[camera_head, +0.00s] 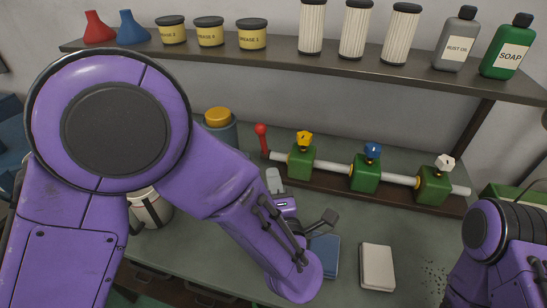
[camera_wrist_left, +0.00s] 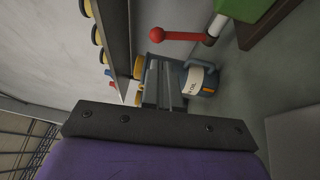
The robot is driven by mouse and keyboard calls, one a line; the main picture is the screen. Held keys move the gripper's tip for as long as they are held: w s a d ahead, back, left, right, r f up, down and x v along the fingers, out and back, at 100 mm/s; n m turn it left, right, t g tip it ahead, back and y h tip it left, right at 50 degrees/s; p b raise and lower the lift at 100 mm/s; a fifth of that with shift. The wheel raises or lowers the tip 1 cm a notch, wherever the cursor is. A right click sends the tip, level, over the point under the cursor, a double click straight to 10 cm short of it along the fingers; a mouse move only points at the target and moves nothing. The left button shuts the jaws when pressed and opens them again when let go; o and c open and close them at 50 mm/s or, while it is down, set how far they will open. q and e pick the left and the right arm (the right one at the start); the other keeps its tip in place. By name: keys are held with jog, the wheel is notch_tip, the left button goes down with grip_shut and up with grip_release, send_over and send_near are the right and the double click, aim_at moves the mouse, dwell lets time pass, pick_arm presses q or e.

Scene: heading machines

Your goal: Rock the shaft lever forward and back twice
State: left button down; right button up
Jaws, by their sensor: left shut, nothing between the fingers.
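The red shaft lever (camera_head: 261,138) with a ball end stands at the left end of the grey shaft (camera_head: 333,168), nearly upright. In the left wrist view the lever (camera_wrist_left: 180,35) lies across the top, ahead of the fingers and to their right. My left gripper (camera_head: 273,180) is partly hidden by my own purple arm. Its pale fingers are below the lever, apart from it. In the wrist view the left gripper (camera_wrist_left: 158,75) has its fingers together with nothing between them. My right gripper is out of view.
Green blocks (camera_head: 365,173) with yellow, blue and white knobs carry the shaft along the bench's back. A shelf (camera_head: 290,60) with tubs, cylinders and bottles hangs above. A yellow-topped container (camera_head: 218,118) stands left of the lever.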

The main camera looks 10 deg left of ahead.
aim_at(262, 133)
pick_arm(q)
jog(key=x, duration=1.2)
jog(key=shift+w+a, duration=0.1)
jog(key=shift+a, duration=0.15)
jog(key=shift+r, duration=0.2)
jog(key=w+g+p, duration=0.1)
jog(key=p, duration=0.1)
jog(key=w+r+m+g+h+p, duration=0.1)
jog(key=w, duration=0.1)
jog(key=w+g+p, duration=0.1)
jog(key=w+p, duration=0.1)
jog(key=shift+w+d+r+p, duration=0.15)
jog(key=shift+r+p, duration=0.15)
jog(key=shift+r, duration=0.05)
